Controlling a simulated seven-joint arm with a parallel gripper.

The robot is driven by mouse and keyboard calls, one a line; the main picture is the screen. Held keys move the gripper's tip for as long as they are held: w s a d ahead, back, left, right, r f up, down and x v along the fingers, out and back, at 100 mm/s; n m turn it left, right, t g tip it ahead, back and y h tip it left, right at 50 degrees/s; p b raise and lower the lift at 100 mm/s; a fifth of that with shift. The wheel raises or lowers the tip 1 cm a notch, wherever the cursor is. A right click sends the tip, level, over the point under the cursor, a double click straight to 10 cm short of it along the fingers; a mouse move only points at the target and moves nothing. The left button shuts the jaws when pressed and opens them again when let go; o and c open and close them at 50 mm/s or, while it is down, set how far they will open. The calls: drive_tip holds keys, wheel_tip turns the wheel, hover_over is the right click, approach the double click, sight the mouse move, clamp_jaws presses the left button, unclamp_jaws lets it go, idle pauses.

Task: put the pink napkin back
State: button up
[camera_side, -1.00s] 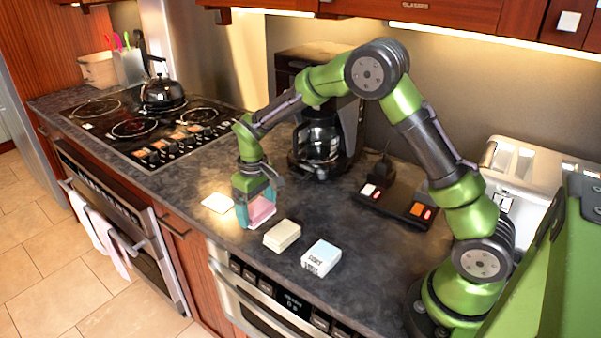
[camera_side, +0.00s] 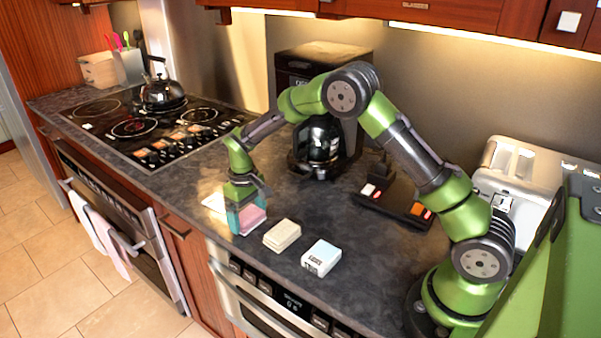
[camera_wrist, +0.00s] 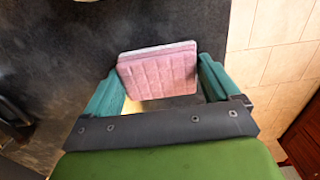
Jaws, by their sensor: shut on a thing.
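The pink napkin (camera_side: 252,217) is a thick folded pad at the left end of the row on the dark counter. My gripper (camera_side: 246,214) is shut on it, with a teal finger on each side. In the wrist view the pink napkin (camera_wrist: 160,74) shows its quilted face between the fingers of my gripper (camera_wrist: 160,78), with a pale edge along its far side. It is low over the counter or on it; I cannot tell whether it touches. A pale flat square (camera_side: 212,201) lies behind my gripper, partly hidden by it.
A cream pad (camera_side: 282,234) and a white box (camera_side: 320,257) lie just right of the napkin. The counter's front edge is close. The stove (camera_side: 150,125) is at left, the coffee maker (camera_side: 318,140) behind. A black block with lit switches (camera_side: 393,200) is at right.

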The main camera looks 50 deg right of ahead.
sight(248, 215)
drive_tip(key=o, duration=0.7)
drive_tip(key=shift+o, duration=0.2)
drive_tip(key=shift+r, duration=0.1)
drive_tip(key=s+r+m+t, duration=0.1)
drive_tip(key=s+r, duration=0.2)
drive_tip(key=r, duration=0.7)
drive_tip(key=s+r+t, duration=0.1)
drive_tip(key=s+r, duration=0.2)
drive_tip(key=r, duration=0.7)
drive_tip(key=s+a+r+m+t+y, duration=0.1)
drive_tip(key=s+r+t, duration=0.1)
drive_tip(key=s, duration=0.8)
drive_tip(key=s+r+m+t+y, duration=0.1)
drive_tip(key=s+m+t, duration=0.1)
drive_tip(key=s, duration=0.8)
drive_tip(key=shift+s+a+r+t, duration=0.35)
drive_tip(key=shift+s+t, duration=0.05)
drive_tip(key=shift+t, duration=0.2)
